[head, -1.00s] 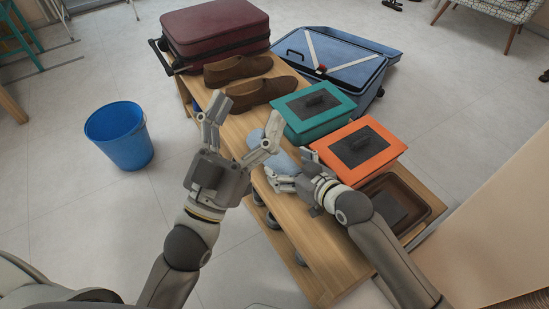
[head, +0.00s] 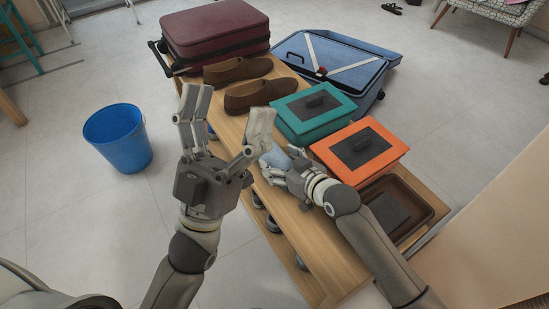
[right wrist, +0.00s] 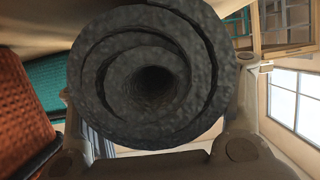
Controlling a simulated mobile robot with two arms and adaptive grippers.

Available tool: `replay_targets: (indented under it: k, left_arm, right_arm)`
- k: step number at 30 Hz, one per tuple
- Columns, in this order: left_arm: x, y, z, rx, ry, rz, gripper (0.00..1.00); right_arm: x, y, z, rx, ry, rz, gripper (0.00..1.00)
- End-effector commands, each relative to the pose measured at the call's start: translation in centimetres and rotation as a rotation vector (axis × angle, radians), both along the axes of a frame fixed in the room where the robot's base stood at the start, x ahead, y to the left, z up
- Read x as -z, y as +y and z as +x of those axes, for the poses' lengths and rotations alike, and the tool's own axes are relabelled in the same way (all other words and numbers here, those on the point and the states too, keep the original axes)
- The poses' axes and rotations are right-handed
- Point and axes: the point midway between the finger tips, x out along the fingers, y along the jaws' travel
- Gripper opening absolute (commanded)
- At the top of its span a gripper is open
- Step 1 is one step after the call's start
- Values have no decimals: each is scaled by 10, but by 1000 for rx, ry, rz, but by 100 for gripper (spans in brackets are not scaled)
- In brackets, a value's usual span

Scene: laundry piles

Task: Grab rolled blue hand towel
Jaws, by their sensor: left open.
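The rolled blue hand towel (head: 277,157) lies on the wooden bench, light blue in the head view and partly covered by both grippers. In the right wrist view its spiral end (right wrist: 115,50) fills the middle, looks dark grey and sits between the fingers. My right gripper (head: 283,163) is around the near end of the roll, with fingers on both sides. I cannot tell whether they press on it. My left gripper (head: 226,108) is open and empty, fingers spread upward, left of the towel and in front of it in the picture.
An open blue suitcase (head: 335,62) is behind. A blue bucket (head: 117,137) stands on the floor at left.

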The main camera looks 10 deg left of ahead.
Motion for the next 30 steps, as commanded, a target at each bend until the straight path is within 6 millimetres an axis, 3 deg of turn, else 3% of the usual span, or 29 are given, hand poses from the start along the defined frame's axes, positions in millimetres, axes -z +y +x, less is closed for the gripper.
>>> replay_targets:
  k: [1,6,19,30]
  left_arm:
    - [0,0,0,0,0,0,79]
    - [0,0,0,0,0,0,79]
    - [1,-1,3,0,21,6,79]
    - [33,-5,39,-17,275,83,79]
  right_arm:
    - [0,0,0,0,0,0,58]
    - [0,0,0,0,0,0,38]
    - [-4,0,0,0,-1,1,37]
    - [-23,0,0,-1,-2,1,37]
